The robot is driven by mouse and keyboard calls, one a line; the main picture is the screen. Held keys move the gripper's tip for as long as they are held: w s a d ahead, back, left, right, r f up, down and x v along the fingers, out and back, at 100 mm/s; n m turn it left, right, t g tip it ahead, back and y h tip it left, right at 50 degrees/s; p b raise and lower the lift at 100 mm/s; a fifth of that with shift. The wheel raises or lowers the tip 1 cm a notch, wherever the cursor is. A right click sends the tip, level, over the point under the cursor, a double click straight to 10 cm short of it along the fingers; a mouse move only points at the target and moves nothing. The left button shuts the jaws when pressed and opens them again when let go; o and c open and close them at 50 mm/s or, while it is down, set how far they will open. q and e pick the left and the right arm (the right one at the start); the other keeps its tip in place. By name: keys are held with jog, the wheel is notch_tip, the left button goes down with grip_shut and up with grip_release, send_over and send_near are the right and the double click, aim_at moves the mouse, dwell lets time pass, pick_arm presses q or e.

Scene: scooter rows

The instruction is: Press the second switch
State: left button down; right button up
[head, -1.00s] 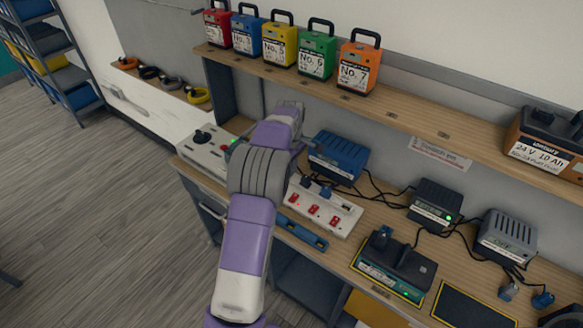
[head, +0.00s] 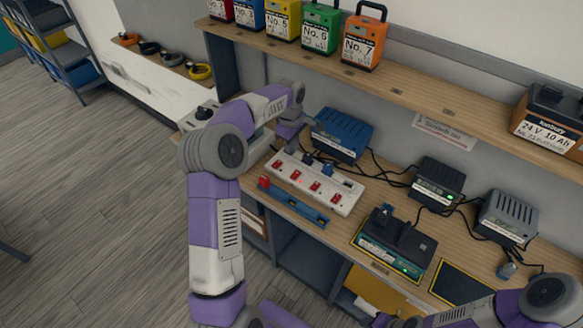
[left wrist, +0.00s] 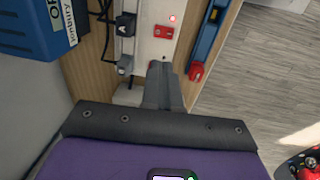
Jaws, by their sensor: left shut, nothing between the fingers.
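The white power strip (head: 322,190) lies on the bench with several red switches in a row. The second switch from the left (head: 296,176) shows a bright red glow. My left gripper (head: 282,147) is over the strip's left end; its fingers are hard to make out there. In the left wrist view its fingers (left wrist: 161,66) are shut and empty, pointing along the strip (left wrist: 150,50). A red switch (left wrist: 163,32) sits just beyond the tips, with a red light above it. Whether the fingers touch the strip cannot be told. My right gripper is not clearly visible; its arm shows at bottom right.
A blue charger (head: 342,134) stands behind the strip, with dark plugs and cables between. A blue bar tool with a red end (head: 293,203) lies in front. A dark charger with a battery (head: 395,243) is to the right. A shelf with numbered boxes (head: 362,38) runs above.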

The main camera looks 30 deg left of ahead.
aim_at(296, 172)
pick_arm(q)
jog(key=shift+r, duration=0.2)
jog(key=shift+f, duration=0.1)
jog(key=f, duration=0.4)
jog(key=w+f+b, duration=0.1)
jog(key=f, duration=0.4)
jog(key=f+b, duration=0.1)
jog(key=f, duration=0.3)
jog(key=shift+w+f, duration=0.4)
